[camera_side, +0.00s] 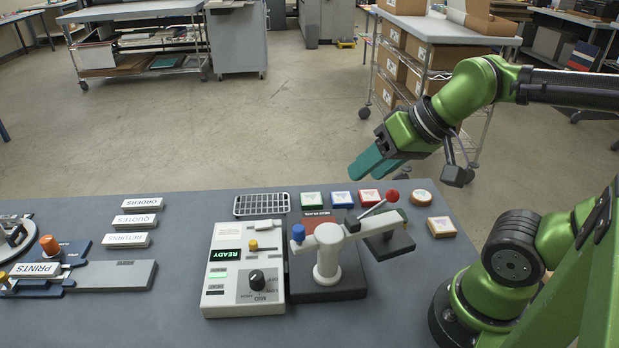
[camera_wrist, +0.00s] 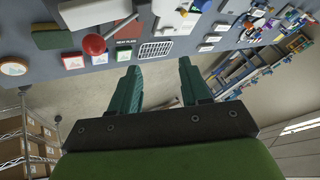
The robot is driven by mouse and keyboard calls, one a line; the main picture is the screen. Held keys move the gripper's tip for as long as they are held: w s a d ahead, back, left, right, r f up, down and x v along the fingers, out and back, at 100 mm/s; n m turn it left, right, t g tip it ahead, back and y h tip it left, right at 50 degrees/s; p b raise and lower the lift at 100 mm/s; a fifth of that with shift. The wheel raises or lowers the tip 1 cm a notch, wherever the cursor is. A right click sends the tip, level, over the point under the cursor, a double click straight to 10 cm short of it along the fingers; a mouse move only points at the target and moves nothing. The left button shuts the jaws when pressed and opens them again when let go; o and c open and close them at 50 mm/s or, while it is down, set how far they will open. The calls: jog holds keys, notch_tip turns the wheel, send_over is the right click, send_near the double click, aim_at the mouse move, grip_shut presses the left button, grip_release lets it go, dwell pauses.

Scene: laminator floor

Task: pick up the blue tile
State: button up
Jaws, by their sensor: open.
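The blue tile (camera_side: 342,199) is a small square with a white face and a blue rim. It lies flat on the grey table near the far edge, between a green tile (camera_side: 312,200) and a red tile (camera_side: 370,197). In the wrist view the blue tile (camera_wrist: 99,58) sits left of my fingers. My gripper (camera_side: 370,164) has teal fingers and hangs in the air above and beyond the far edge, close to the tile row. In the wrist view my gripper (camera_wrist: 160,66) is open, with nothing between its fingers.
A press with a grey arm and red knob (camera_side: 392,195) stands just in front of the tiles. A wire rack (camera_side: 262,204) lies to their left. A control box (camera_side: 243,270) stands front left.

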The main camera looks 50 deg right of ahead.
jog(key=o, duration=0.8)
jog(key=m+g+h, duration=0.2)
jog(key=m+g, duration=0.5)
jog(key=m, duration=1.6)
send_over(342, 197)
notch_tip(342, 197, down, 8)
jog(key=f, duration=1)
jog(key=shift+s+f, duration=0.1)
jog(key=shift+s, duration=0.2)
jog(key=shift+w+f, duration=0.15)
jog(key=shift+f, duration=1.35)
jog(key=shift+w+f, duration=0.15)
jog(key=shift+f, duration=1.35)
